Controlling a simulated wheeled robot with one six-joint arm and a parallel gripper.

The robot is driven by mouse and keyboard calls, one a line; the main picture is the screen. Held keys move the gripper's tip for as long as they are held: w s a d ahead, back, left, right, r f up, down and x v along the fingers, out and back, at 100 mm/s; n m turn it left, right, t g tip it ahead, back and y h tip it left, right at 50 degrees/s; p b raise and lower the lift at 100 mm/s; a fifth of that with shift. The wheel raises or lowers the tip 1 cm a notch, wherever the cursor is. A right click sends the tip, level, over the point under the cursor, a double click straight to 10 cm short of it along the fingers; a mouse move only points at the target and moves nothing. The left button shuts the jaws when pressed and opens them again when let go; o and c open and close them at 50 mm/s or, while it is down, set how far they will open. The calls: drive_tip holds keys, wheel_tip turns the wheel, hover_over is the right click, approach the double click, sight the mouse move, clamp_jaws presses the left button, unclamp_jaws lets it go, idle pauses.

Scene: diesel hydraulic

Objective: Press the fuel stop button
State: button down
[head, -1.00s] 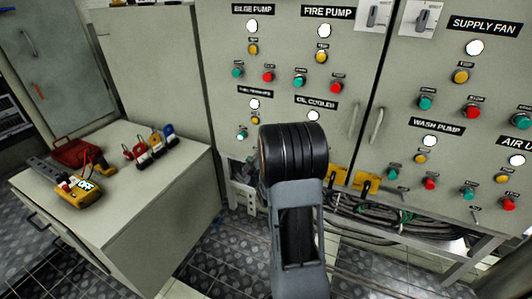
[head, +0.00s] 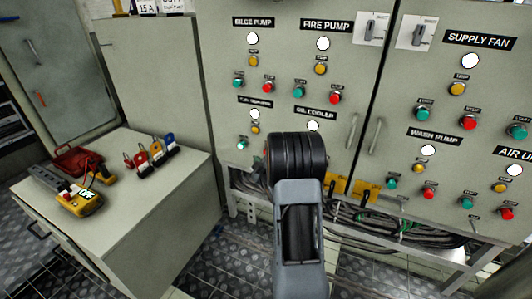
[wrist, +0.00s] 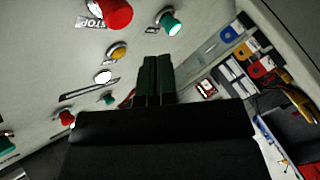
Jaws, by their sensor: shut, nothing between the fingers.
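The fuel group sits low on the left panel, with its small label (head: 255,101), yellow button (head: 255,128) and green button (head: 241,143) showing in the head view. In the wrist view, which is turned about upside down, the red stop button (wrist: 117,12) with a STOP tag is at the top, beside the green button (wrist: 170,22). My gripper (wrist: 156,62) is shut and empty, with its fingers pointing toward the panel. Its tips appear right of the yellow button (wrist: 117,53); I cannot tell the gap to the panel.
Other pump groups surround it: bilge pump (head: 253,22) above, fire pump (head: 326,26) and oil cooler (head: 314,114) to the right. A grey cabinet (head: 150,205) at left carries padlocks (head: 157,153) and a yellow meter (head: 85,203). Cables (head: 400,228) hang below the panels.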

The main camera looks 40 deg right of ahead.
drive_tip(key=shift+w+d+b, duration=0.25)
drive_tip(key=shift+w+d, duration=0.1)
drive_tip(key=shift+d, duration=0.3)
drive_tip(key=shift+w+d+b, duration=0.2)
drive_tip(key=shift+w+d, duration=0.1)
drive_tip(key=shift+d, duration=0.3)
drive_tip(key=shift+w+d, duration=0.15)
idle(1.3)
drive_tip(key=shift+d+b, duration=0.15)
drive_tip(key=shift+b, duration=0.2)
drive_tip(key=shift+w+d, duration=0.3)
drive_tip(key=shift+d, duration=0.15)
idle(0.7)
drive_tip(key=shift+a+b, duration=0.15)
drive_tip(key=shift+b, duration=0.15)
drive_tip(key=shift+s+a+b, duration=0.3)
drive_tip(key=shift+s+a, duration=0.15)
drive_tip(key=shift+a, duration=0.2)
drive_tip(key=s+a+b, duration=0.1)
drive_tip(key=a, duration=0.1)
drive_tip(key=s+a, duration=0.1)
drive_tip(key=a, duration=0.1)
drive_tip(key=shift+s+a+b, duration=0.2)
drive_tip(key=shift+b, duration=0.15)
